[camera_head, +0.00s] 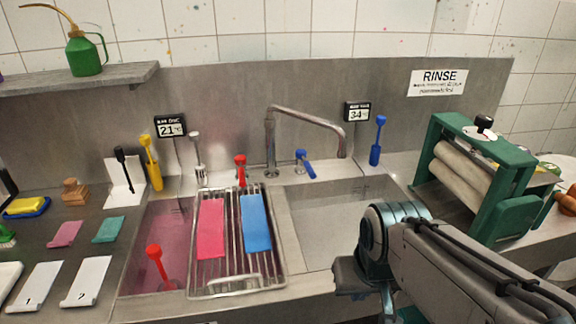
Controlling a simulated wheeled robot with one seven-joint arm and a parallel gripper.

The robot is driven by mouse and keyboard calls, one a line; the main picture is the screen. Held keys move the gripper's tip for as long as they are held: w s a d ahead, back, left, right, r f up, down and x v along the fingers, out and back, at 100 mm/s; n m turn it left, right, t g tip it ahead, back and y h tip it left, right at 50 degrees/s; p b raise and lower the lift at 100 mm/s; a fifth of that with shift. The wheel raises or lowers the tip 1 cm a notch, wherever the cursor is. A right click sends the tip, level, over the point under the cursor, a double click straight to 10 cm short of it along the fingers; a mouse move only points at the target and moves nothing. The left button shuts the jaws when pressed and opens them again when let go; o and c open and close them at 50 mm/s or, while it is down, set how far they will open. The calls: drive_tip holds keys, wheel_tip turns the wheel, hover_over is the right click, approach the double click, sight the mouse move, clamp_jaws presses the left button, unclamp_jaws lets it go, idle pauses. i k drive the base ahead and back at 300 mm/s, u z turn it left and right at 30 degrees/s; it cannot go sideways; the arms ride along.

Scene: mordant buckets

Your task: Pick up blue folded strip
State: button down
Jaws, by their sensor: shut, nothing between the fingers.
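The blue folded strip (256,222) lies flat on the right part of a wire rack (228,278) across the sink. A pink strip (210,229) lies to its left on the same rack, apart from it. My gripper (347,277) is at the lower middle, right of the rack and near the sink's front edge. It is shut and empty, and clear of the blue strip. My arm hides part of the gripper and the counter behind it.
A tap (270,145) arches over the right basin (345,215), which looks empty. A red-handled tool (155,257) stands in the pink-tinted left basin. A green roller wringer (500,195) stands at right. Cards, cloths and a wooden block (75,192) occupy the left counter.

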sight(257, 239)
drive_tip(key=u, duration=0.15)
drive_tip(key=k, duration=0.5)
drive_tip(key=u, duration=0.8)
drive_tip(key=i, duration=1.05)
drive_tip(key=z, duration=0.7)
